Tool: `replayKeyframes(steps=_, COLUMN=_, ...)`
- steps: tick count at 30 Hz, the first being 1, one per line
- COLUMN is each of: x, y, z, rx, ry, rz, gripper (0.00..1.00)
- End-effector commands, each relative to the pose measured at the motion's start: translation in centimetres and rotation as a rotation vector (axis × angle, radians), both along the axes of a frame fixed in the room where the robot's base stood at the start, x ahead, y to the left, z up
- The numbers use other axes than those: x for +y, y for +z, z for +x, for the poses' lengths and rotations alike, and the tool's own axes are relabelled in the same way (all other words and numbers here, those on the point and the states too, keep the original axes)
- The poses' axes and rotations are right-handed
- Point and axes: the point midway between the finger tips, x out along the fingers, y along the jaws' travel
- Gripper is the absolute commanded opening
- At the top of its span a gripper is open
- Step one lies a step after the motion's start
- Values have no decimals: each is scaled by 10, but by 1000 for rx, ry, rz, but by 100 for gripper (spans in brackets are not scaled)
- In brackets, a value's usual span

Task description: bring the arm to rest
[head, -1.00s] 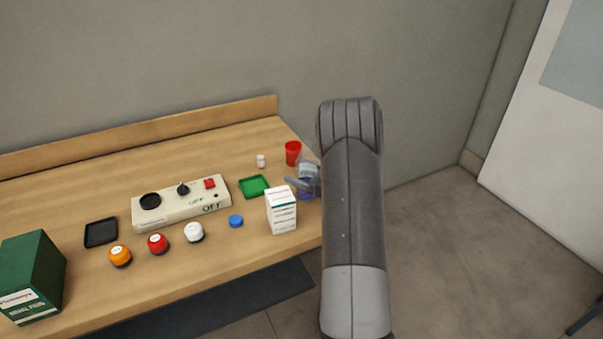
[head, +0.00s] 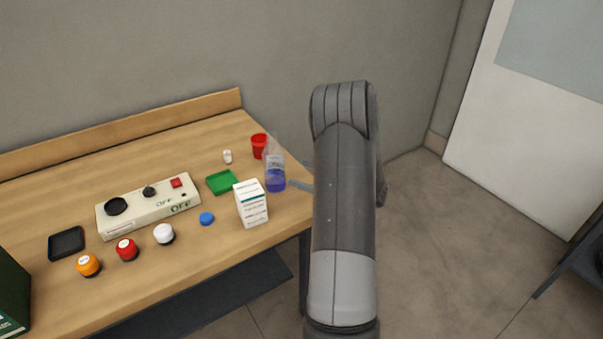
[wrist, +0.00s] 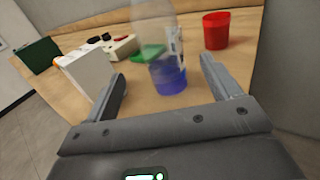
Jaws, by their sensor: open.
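My gripper (wrist: 166,85) is open in the wrist view, its two fingers apart with nothing held. Beyond the fingertips stands a clear bottle with blue liquid (wrist: 169,76), upright on the table. In the head view the bottle (head: 275,178) stands near the table's right end, and a finger tip (head: 299,185) shows just right of it. My arm hides the rest of the gripper there. Whether the finger touches the bottle cannot be told from the head view; in the wrist view they look apart.
A white box (head: 251,204) stands left of the bottle, a red cup (head: 259,146) behind it. A green tray (head: 221,182), blue cap (head: 206,218), switch panel (head: 148,207), several round knobs and a black tray (head: 66,243) lie further left. The floor right of the table (head: 440,230) is clear.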

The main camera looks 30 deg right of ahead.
Motion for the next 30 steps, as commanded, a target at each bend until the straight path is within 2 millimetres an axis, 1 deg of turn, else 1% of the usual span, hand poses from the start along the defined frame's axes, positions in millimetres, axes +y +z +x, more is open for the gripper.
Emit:
replayKeyframes(steps=10, x=0, y=0, z=1, rx=1, ry=-1, rz=0, gripper=82)
replayKeyframes(steps=14, x=-4, y=9, z=4, rx=47, ry=-40, rz=15, gripper=82)
replayKeyframes(steps=17, x=-14, y=26, z=10, rx=135, ry=-129, rz=57, gripper=82)
replayKeyframes(steps=19, x=-21, y=42, z=15, rx=209, ry=-221, rz=115, gripper=82)
replayKeyframes(steps=22, x=-28, y=69, z=23, rx=294, ry=-364, rz=230, gripper=82)
replayKeyframes(steps=26, x=-24, y=106, z=32, rx=366, ry=-531, rz=425, gripper=82)
replayKeyframes(steps=30, x=-10, y=141, z=34, rx=421, ry=-689, rz=678, gripper=82)
